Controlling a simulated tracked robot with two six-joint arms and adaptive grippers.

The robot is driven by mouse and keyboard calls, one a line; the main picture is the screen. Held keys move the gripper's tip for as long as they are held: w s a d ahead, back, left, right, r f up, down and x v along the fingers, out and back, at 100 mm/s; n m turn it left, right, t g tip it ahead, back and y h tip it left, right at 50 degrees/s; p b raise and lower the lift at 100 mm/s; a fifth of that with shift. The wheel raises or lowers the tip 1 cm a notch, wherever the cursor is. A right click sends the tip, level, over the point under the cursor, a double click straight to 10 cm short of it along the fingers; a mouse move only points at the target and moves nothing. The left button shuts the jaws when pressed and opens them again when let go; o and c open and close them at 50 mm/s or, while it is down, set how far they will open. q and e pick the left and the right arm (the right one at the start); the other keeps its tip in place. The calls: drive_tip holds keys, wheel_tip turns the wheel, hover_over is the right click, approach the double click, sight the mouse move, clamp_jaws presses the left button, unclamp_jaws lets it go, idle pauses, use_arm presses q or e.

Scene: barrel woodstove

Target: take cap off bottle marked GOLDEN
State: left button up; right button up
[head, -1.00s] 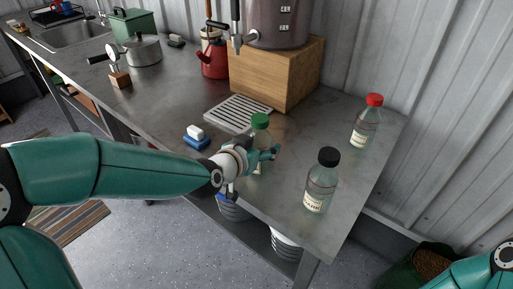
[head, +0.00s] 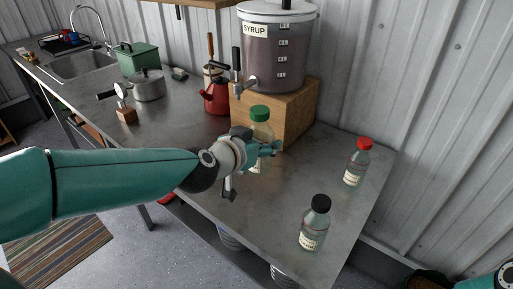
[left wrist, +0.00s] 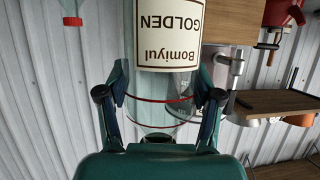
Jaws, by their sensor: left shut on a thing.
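A clear bottle with a green cap (head: 260,112) is held upright in my left gripper (head: 264,150), which is shut around its body. The bottle appears raised above the metal counter. In the left wrist view its label (left wrist: 168,35) reads GOLDEN, upside down, and the left gripper's fingers (left wrist: 160,97) sit on either side of the glass. The cap is on the bottle in the head view. My right gripper is out of view; only part of that arm shows at the lower right edge.
A black-capped bottle (head: 315,226) and a red-capped bottle (head: 358,164) stand on the counter (head: 270,212) to the right. Behind are a wooden block (head: 295,108) bearing a syrup dispenser (head: 275,52) and a red kettle (head: 216,98). Counter between the bottles is clear.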

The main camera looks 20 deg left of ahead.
sight(256, 126)
use_arm(q)
wheel_tip(256, 126, up, 5)
drive_tip(key=p, duration=0.2)
drive_tip(key=shift+f+p, duration=0.15)
drive_tip(key=shift+p, duration=0.15)
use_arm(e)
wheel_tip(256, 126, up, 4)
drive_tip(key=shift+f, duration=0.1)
use_arm(q)
drive_tip(key=o, duration=0.7)
drive_tip(key=c, duration=0.8)
drive_tip(key=shift+c, duration=1.1)
drive_tip(key=shift+f, duration=0.1)
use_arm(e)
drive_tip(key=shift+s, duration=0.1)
